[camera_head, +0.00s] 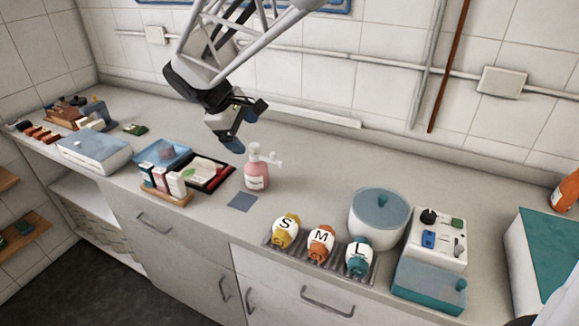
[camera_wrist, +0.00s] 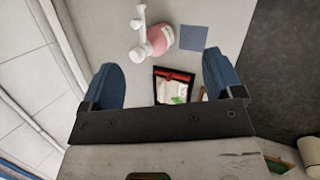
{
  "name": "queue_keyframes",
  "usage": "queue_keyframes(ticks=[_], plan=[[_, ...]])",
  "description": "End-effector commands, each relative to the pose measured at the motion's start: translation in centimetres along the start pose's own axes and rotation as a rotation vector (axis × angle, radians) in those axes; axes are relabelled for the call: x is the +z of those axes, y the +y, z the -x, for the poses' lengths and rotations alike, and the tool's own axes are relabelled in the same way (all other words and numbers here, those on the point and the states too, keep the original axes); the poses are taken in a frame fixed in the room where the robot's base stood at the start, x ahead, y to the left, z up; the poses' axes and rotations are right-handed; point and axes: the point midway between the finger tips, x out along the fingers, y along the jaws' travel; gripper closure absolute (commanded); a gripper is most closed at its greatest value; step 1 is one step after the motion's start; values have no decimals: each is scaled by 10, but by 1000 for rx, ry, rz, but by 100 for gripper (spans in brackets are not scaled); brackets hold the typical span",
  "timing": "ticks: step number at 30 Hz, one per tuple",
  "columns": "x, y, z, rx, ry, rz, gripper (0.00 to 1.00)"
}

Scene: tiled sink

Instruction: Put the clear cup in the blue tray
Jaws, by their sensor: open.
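The blue tray (camera_head: 182,151) lies on the counter left of centre in the head view, behind a small rack of boxes. A small see-through, pinkish thing that looks like the clear cup (camera_head: 166,152) stands within the tray's outline; its details are too small to tell. My gripper (camera_head: 243,128) hangs above the counter, to the right of the tray and behind the pink pump bottle. Its blue fingers are spread wide in the wrist view (camera_wrist: 160,72), with nothing between them. Neither tray nor cup is clear in the wrist view.
The pink pump bottle (camera_head: 257,172) stands near my gripper. A dark-edged tray (camera_head: 222,176) and the box rack (camera_head: 165,186) sit by the blue tray. A white case (camera_head: 93,152) stands left. Labelled bottles (camera_head: 321,243) and a white pot (camera_head: 377,220) stand right. The back counter is clear.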

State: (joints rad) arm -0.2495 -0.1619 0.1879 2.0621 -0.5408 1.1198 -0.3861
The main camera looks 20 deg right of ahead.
Motion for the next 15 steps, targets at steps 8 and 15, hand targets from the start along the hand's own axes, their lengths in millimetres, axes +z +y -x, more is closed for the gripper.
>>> queue_keyframes(ticks=[8,15], plan=[[73,-38,-2,-95,81,-235,14],[125,-77,-6,-177,149,-439,14]])
